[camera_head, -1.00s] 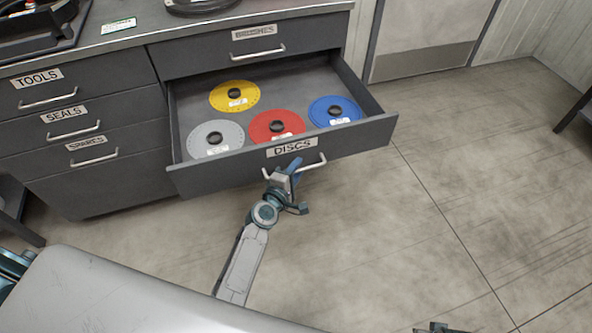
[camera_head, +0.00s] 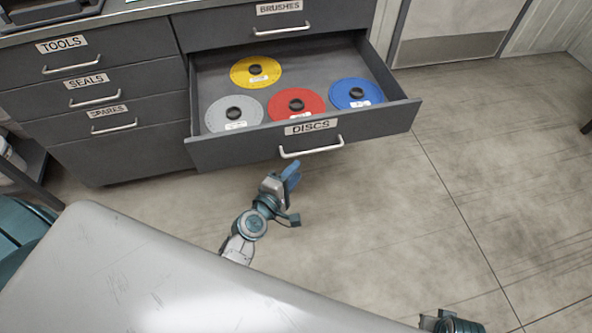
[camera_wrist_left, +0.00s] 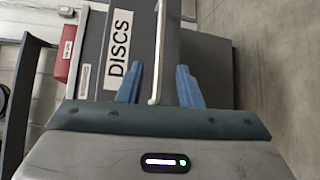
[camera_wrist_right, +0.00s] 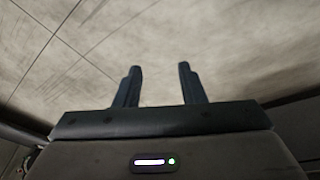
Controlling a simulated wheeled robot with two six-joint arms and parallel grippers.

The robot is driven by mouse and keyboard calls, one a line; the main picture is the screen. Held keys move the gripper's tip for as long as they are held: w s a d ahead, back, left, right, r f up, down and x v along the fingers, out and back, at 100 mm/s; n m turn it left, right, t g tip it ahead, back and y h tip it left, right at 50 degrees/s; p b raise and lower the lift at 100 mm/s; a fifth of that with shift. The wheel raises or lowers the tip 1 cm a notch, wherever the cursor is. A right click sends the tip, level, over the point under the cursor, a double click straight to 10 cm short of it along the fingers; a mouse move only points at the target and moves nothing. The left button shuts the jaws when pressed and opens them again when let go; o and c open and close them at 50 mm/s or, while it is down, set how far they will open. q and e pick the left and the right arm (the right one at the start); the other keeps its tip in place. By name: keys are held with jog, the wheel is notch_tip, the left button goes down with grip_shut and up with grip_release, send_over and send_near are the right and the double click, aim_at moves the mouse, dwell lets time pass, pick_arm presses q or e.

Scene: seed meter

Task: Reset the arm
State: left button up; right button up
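My left gripper (camera_head: 292,180) is open and empty, just in front of and below the handle (camera_head: 311,148) of the open DISCS drawer (camera_head: 235,152). In the left wrist view its fingers (camera_wrist_left: 160,72) are spread, with the handle (camera_wrist_left: 157,60) seen between and beyond them; the head view shows a gap to it. My right gripper (camera_wrist_right: 158,70) is open and empty over bare floor. Only a bit of the right arm (camera_head: 452,323) shows at the bottom of the head view.
The drawer holds a yellow disc (camera_head: 248,80), a grey disc (camera_head: 220,112), a red disc (camera_head: 290,95) and a blue disc (camera_head: 365,87). Shut TOOLS, SEALS and SPARES drawers (camera_head: 75,67) are on the left, with a shut BRUSHES drawer (camera_head: 230,30) above. Floor (camera_head: 470,180) on the right is clear.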

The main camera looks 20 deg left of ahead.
jog(key=shift+s+f, duration=0.1)
jog(key=shift+f, duration=0.05)
pick_arm(q)
jog(key=shift+f, duration=0.1)
